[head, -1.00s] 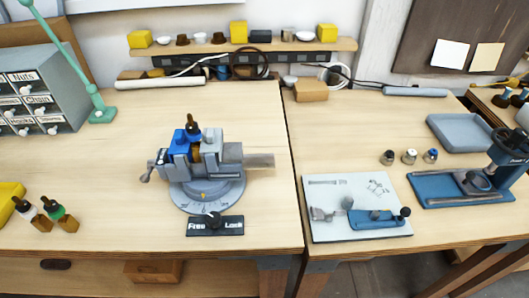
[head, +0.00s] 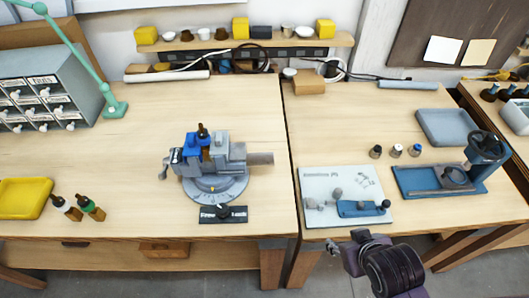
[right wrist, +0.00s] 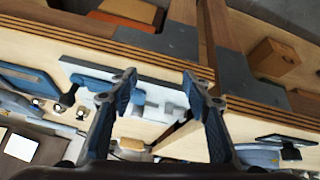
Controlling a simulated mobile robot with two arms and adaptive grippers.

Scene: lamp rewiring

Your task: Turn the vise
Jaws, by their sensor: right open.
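The vise (head: 213,165) is grey and blue and stands on a round grey swivel base on the left bench. A dark part with a brown piece shows upright in its jaws. The black lock plate (head: 223,214), lettered "Free" and "Lock" with a dark knob, lies at the base's front. My right gripper (head: 348,248) is in front of the right bench's edge, well right of the vise and apart from it. In the right wrist view the right gripper (right wrist: 160,88) is open, with nothing between its fingers. My left gripper is not in view.
A pale board (head: 342,180) with small tools lies on the right bench, near the right gripper. A blue press (head: 485,150), a grey tray (head: 447,127) and small bottles stand behind. A yellow tray (head: 22,196) and two bottles sit left of the vise.

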